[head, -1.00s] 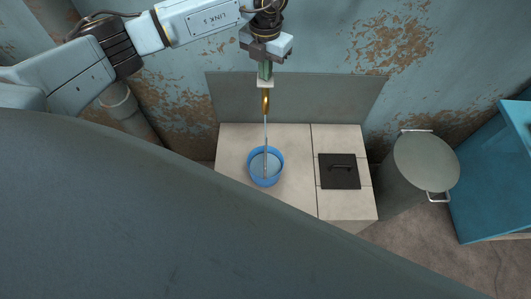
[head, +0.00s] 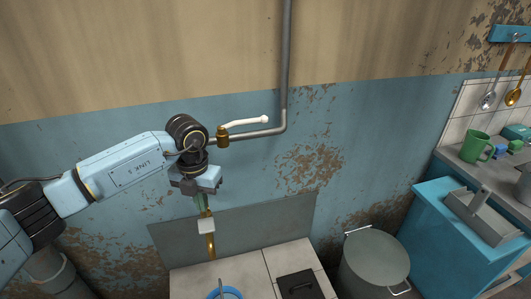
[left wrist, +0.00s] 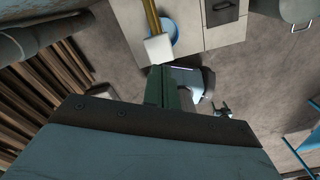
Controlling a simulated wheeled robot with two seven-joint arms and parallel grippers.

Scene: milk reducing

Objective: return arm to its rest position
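My left arm comes in from the left in the head view. Its gripper (head: 200,204) points down with green fingers over the wall panel. The fingers are shut on the white block (head: 206,226) at the top of a gold-handled rod (head: 210,246). In the left wrist view the fingers (left wrist: 166,82) meet this block (left wrist: 158,48), and the gold handle runs away from them. A blue pot (head: 224,292) stands below, cut off by the lower edge. A thin shaft shows in it. My right gripper is not in view.
A wall pipe (head: 286,60) with a brass fitting (head: 222,137) and white lever (head: 245,123) runs behind and above the gripper. A tiled stove (head: 240,271), a grey lidded drum (head: 374,265) and a blue cabinet (head: 450,235) stand below and to the right.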

